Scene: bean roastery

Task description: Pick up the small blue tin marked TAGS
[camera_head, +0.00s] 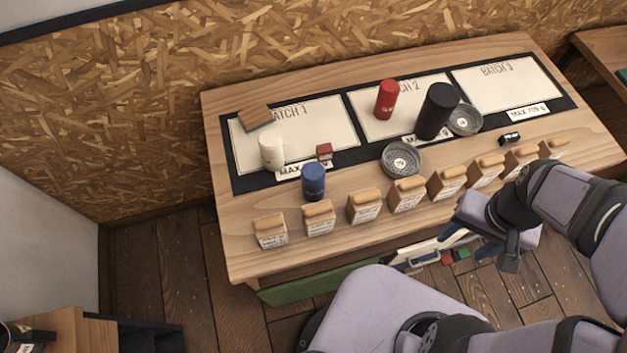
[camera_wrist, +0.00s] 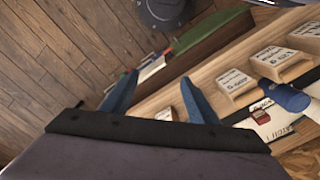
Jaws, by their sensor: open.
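The blue tin (camera_head: 314,182) stands upright on the front left of the wooden table, just below the BATCH 1 card. Its marking is too small to read. In the wrist view the blue tin (camera_wrist: 284,96) shows near the right edge, beside the wooden blocks. My gripper (camera_wrist: 157,88) is open, with two blue fingers apart and nothing seen between them.
A row of wooden blocks (camera_head: 365,207) lines the table's front edge, close to the tin. A white cylinder (camera_head: 271,151) and a small red block (camera_head: 324,151) stand behind it. A grey round dish (camera_head: 402,159), red cylinder (camera_head: 386,99) and black cylinder (camera_head: 436,112) stand to the right.

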